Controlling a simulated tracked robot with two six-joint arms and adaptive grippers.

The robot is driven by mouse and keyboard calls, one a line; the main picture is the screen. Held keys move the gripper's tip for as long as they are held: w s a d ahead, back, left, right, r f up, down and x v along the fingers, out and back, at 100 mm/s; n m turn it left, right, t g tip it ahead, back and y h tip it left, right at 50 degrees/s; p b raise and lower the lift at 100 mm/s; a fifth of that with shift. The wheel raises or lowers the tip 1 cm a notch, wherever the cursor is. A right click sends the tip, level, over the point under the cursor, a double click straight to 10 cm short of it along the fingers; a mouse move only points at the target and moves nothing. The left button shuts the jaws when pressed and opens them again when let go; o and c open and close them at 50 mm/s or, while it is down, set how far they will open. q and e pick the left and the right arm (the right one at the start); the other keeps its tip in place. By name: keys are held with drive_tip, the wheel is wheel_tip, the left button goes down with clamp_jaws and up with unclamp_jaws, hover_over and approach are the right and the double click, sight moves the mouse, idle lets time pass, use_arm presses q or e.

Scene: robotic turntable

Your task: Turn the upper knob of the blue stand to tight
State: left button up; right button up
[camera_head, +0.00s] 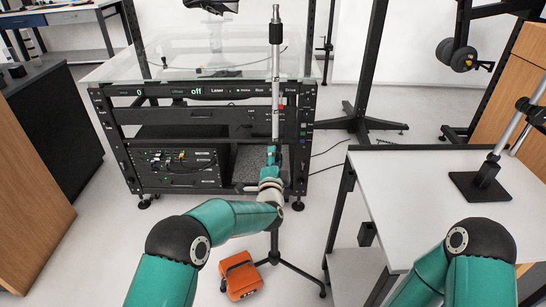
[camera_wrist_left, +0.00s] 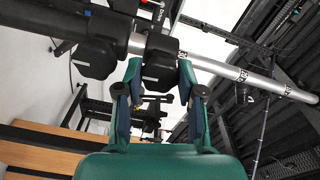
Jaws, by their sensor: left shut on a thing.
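A tripod stand (camera_head: 275,85) with a silver pole and black top rises in front of the rack in the head view. Its black legs spread on the floor; I see no clear blue on it. My left gripper (camera_head: 271,155) is at the pole, partly covering it. In the left wrist view the silver pole (camera_wrist_left: 225,68) runs across the top, slanting down to the right. A black knob (camera_wrist_left: 160,62) on a collar of the pole lies between the fingertips of my left gripper (camera_wrist_left: 159,75), which is shut on it. The knob's setting cannot be read. My right gripper is out of view.
The black rack (camera_head: 205,91) with a glass top and an "off" display stands behind the pole. An orange case (camera_head: 240,276) lies on the floor by the tripod legs. A white table (camera_head: 400,180) with a black-based stand (camera_head: 480,185) is at the right.

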use_arm(q)
drive_tip(key=shift+s+d+f+m, duration=0.1)
drive_tip(key=shift+d+f+m, duration=0.1)
drive_tip(key=shift+m, duration=0.4)
drive_tip(key=o, duration=1.2)
drive_tip(key=shift+c, duration=0.2)
drive_tip(key=shift+a, duration=0.1)
drive_tip(key=s, duration=1.1)
drive_tip(key=shift+s+a, duration=0.3)
drive_tip(key=shift+s, duration=0.1)
drive_tip(key=shift+a, duration=0.15)
